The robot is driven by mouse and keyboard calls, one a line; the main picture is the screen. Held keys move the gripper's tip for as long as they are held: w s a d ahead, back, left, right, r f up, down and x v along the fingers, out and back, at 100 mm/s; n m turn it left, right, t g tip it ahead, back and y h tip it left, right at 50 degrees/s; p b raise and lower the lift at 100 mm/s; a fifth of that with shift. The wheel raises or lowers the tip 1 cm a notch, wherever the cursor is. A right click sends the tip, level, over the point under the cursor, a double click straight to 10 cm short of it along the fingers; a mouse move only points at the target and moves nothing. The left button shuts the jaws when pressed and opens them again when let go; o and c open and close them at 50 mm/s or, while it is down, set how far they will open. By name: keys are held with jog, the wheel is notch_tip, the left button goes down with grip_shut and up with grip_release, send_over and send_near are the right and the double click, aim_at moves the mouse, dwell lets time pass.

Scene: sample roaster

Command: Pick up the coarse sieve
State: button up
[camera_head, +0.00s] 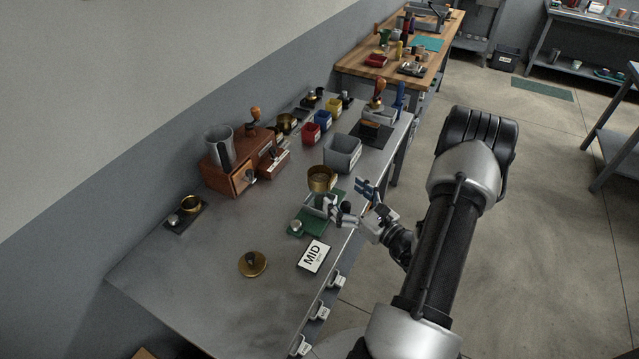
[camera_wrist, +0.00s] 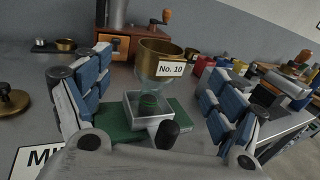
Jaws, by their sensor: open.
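A brass sieve with a white "No. 10" label stands near the table's right edge in the head view (camera_head: 321,180); I take it for the coarse sieve. In the wrist view the sieve (camera_wrist: 158,57) is upright, on or over a clear holder (camera_wrist: 147,106) above a green base (camera_wrist: 118,134). My gripper (camera_head: 350,199) is open beside it, on the table's edge side. In the wrist view its two blue-padded fingers frame the sieve left and right, with a gap around it. The sieve's underside contact is hard to make out.
A "MID" card (camera_head: 314,257) and a brass lid (camera_head: 253,263) lie in front on the grey table (camera_head: 205,300). A wooden grinder (camera_head: 228,172), a grey bin (camera_head: 342,154) and small coloured bins stand behind. Another brass cup (camera_head: 190,204) is at the left.

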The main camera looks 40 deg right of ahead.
aim_at(312, 168)
jog(key=w+b, duration=0.2)
jog(key=w, duration=0.8)
jog(key=shift+w, duration=0.25)
jog(key=shift+r, duration=0.1)
jog(key=shift+c, duration=0.2)
jog(key=c, duration=1.2)
